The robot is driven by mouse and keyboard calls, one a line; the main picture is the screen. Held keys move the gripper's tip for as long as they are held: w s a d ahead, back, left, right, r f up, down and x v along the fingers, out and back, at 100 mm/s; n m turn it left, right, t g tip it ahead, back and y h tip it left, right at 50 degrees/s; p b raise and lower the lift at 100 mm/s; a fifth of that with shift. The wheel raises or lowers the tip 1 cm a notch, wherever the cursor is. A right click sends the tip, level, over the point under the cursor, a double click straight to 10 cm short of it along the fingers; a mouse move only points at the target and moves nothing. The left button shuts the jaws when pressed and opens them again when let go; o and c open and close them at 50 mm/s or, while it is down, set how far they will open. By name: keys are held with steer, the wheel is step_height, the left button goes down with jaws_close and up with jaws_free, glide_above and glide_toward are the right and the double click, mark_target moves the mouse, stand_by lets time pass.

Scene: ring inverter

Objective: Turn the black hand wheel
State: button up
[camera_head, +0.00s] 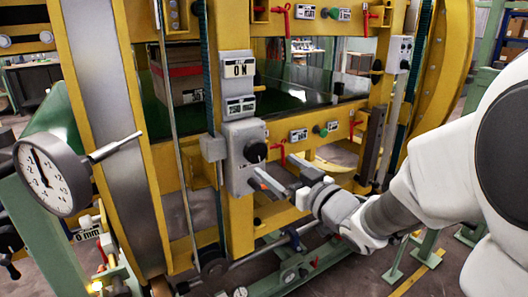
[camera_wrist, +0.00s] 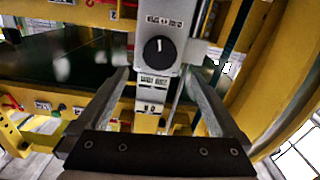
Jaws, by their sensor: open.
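A round black part with a white mark (camera_head: 256,152) sits on the front of a grey control box (camera_head: 236,178) on a yellow post; it looks more like a knob than a wheel. It also shows in the wrist view (camera_wrist: 159,49). A dark disc (camera_head: 213,270) low on the frame also looks like a wheel; I cannot tell which is the named hand wheel. My gripper (camera_head: 278,169) is open and empty, just right of and below the knob in the head view. In the wrist view my gripper (camera_wrist: 157,76) has its fingers apart, with the knob beyond the tips.
A dial gauge (camera_head: 50,177) stands at the left. Red levers (camera_head: 281,152) and green buttons (camera_head: 322,131) line the yellow bars near my arm. A yellow ring (camera_head: 453,60) stands at the right.

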mark_target(258, 152)
steer(key=b+x, duration=0.1)
steer(key=x, duration=0.8)
steer(key=shift+w+a, duration=0.25)
steer(key=c, duration=1.3)
steer(key=shift+o, duration=0.2)
steer(key=shift+m, duration=0.3)
